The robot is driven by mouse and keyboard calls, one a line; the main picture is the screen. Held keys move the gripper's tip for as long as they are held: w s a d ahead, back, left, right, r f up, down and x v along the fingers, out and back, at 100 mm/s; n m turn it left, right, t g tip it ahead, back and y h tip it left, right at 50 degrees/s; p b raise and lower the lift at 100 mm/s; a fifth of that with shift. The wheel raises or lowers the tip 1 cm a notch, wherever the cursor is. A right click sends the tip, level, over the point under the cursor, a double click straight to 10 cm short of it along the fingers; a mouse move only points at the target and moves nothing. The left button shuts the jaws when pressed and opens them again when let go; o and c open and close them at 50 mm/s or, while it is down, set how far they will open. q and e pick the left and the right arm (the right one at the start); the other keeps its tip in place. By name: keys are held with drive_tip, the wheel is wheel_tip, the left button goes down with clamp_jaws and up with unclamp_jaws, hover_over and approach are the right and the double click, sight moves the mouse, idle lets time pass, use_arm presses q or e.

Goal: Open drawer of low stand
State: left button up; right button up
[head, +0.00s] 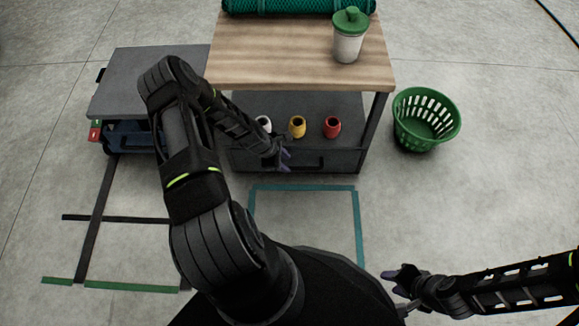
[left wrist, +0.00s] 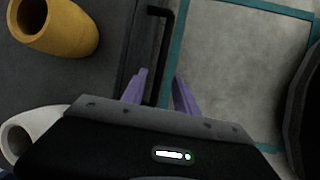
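A dark grey low unit with a drawer front (head: 338,161) stands under the wood-topped table, and the drawer looks shut. Its black bar handle (left wrist: 160,52) shows in the left wrist view. My left gripper (head: 286,160) is at the drawer front, near the left end of the handle. In the left wrist view its purple fingers (left wrist: 159,95) are apart, with the handle between them; contact cannot be told. My right gripper (head: 393,283) is at the lower right, open and empty, away from the stand.
White (head: 263,124), yellow (head: 297,127) and red (head: 332,127) cups stand on the grey surface above the drawer. A green-lidded cup (head: 347,40) is on the wooden top (head: 290,65). A green basket (head: 426,120) stands right; a grey low table (head: 130,85) left. Taped floor in front is clear.

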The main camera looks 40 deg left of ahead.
sight(292, 167)
use_arm(q)
drive_tip(key=b+x, duration=0.1)
drive_tip(key=x, duration=0.3)
drive_tip(key=shift+f, duration=0.2)
drive_tip(key=shift+c, duration=0.5)
clamp_jaws()
idle(0.8)
